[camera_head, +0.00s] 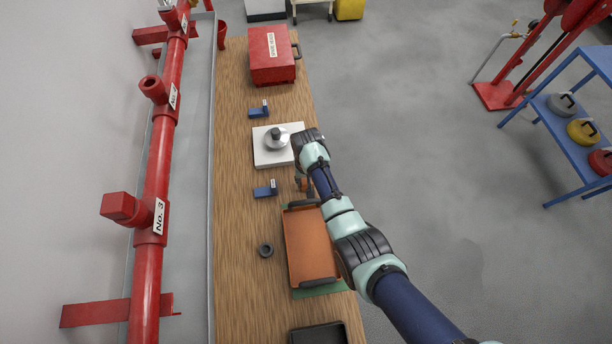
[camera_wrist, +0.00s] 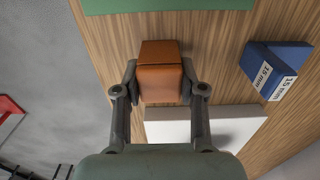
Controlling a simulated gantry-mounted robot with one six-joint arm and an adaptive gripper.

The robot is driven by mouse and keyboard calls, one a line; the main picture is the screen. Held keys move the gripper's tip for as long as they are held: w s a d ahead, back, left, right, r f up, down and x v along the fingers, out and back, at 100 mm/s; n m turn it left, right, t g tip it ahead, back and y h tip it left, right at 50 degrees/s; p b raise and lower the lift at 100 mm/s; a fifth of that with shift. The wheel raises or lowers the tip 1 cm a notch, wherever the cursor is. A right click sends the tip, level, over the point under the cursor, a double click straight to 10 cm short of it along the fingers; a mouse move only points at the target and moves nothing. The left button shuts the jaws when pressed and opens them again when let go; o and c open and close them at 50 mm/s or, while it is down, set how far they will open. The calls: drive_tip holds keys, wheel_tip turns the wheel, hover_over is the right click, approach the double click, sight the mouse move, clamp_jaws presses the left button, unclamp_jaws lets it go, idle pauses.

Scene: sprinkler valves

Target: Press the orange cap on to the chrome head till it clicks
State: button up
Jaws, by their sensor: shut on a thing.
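The orange cap (camera_wrist: 160,80) is a boxy orange-brown piece between my gripper's fingers (camera_wrist: 159,76) in the wrist view. My gripper is shut on it, one finger at each side. In the head view my gripper (camera_head: 303,184) and the cap show small beside my arm, between the white base and the orange tray. Whether the cap touches the table cannot be told. The chrome head (camera_head: 276,139) is a round silver piece with a dark top, on the white base (camera_head: 262,155). Part of the base (camera_wrist: 235,122) shows in the wrist view; the chrome head is hidden there.
Blue blocks (camera_head: 259,112) (camera_head: 265,190) stand on either side of the white base. An orange tray (camera_head: 305,240) with dark handles lies on a green mat. A black ring (camera_head: 266,250) lies left of it. A red box (camera_head: 271,55) stands far back; red pipes (camera_head: 157,190) run left.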

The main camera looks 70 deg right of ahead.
drive_tip(key=shift+r+p, duration=1.05)
drive_tip(key=shift+p, duration=0.05)
drive_tip(key=o, duration=0.6)
drive_tip(key=c, duration=0.6)
wheel_tip(320, 180, up, 4)
drive_tip(key=p, duration=0.4)
